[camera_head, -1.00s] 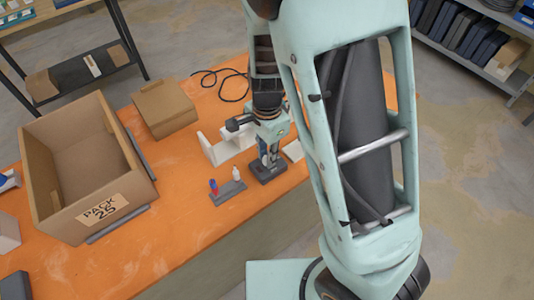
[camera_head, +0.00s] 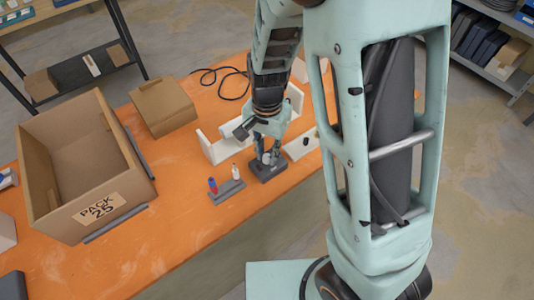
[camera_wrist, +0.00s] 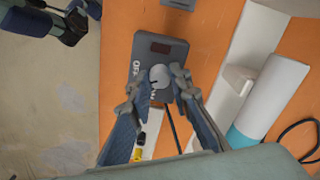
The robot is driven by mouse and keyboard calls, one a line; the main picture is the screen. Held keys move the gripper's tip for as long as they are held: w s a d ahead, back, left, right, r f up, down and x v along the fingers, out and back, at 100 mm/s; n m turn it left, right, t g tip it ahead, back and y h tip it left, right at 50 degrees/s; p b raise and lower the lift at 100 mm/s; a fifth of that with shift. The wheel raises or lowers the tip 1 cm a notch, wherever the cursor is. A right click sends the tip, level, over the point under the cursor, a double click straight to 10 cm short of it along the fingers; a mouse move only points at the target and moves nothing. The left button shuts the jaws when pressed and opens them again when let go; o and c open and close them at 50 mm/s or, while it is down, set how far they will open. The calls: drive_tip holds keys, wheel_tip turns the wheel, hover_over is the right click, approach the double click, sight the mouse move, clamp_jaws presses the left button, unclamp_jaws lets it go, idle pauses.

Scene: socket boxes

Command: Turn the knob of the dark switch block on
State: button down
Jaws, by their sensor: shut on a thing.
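The dark switch block (camera_head: 284,165) sits on the orange table near its front edge. In the wrist view the block (camera_wrist: 172,52) shows a dark red window, a round light-grey knob (camera_wrist: 160,77), an OFF label to the knob's left and another label below it, partly covered. My gripper (camera_wrist: 158,82) is above the block with its two fingers closed on opposite sides of the knob. In the head view my gripper (camera_head: 268,157) reaches down onto the block and hides the knob. The knob's exact pointing direction is hard to read.
A pale block with a dark knob (camera_head: 305,141) lies just right. A white bracket (camera_head: 213,150) stands behind left. A large open cardboard box (camera_head: 50,190) and a smaller closed one (camera_head: 163,108) stand further left.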

sight(267, 156)
drive_tip(key=n+b, duration=0.2)
drive_tip(key=n, duration=0.4)
drive_tip(key=shift+n, duration=0.3)
drive_tip(key=n+b, duration=0.1)
drive_tip(key=n, duration=0.5)
idle(0.4)
drive_tip(key=c, duration=1.8)
unclamp_jaws()
drive_tip(key=shift+o, duration=0.2)
drive_tip(key=shift+r, duration=0.1)
wheel_tip(267, 156, up, 12)
